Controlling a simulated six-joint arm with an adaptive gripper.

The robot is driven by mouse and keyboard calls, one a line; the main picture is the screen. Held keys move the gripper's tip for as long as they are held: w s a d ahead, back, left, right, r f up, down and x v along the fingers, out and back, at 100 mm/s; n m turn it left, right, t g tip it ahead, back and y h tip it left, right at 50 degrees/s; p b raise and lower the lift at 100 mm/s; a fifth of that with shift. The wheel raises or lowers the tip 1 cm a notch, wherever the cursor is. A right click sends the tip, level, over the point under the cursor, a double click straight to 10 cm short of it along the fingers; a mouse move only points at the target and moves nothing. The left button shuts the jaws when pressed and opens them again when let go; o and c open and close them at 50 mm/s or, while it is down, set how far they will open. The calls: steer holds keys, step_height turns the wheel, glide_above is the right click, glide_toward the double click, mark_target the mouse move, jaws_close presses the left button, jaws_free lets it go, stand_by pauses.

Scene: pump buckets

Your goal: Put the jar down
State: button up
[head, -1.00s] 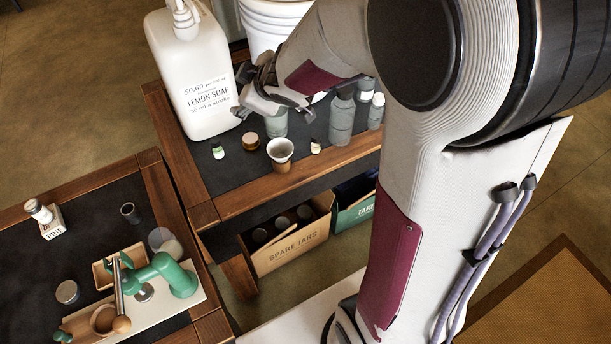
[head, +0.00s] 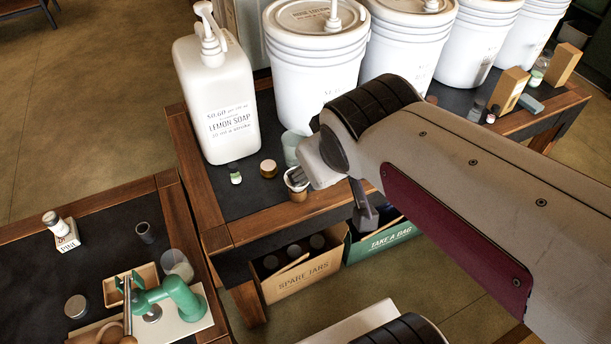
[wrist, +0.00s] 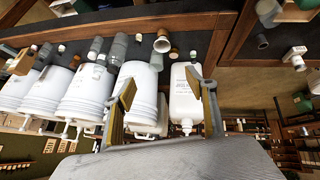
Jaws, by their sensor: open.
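A pale green translucent jar (head: 292,147) stands upright on the dark-topped table (head: 232,204), between the lemon soap jug (head: 218,100) and my arm. My arm hides part of it in the head view. My gripper (head: 330,203) is above the table's front edge, in front of the jar and apart from it. In the wrist view my gripper (wrist: 165,88) has its two fingers spread, with nothing held between them.
A funnel-topped cup (head: 297,184) stands close to my gripper, with a brown-lidded jar (head: 268,168) and a small bottle (head: 235,174) to its left. White buckets (head: 312,75) line the back. Boxes of spare jars (head: 302,277) and bags (head: 388,241) sit below.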

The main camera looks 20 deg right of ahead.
steer(key=s+a+m+g+y, duration=0.1)
steer(key=s+a, duration=0.3)
steer(key=s, duration=0.4)
steer(key=shift+a+f+y, duration=0.15)
steer(key=shift+f+y, duration=0.15)
steer(key=shift+f, duration=0.05)
steer(key=shift+s, duration=0.1)
stand_by(0.7)
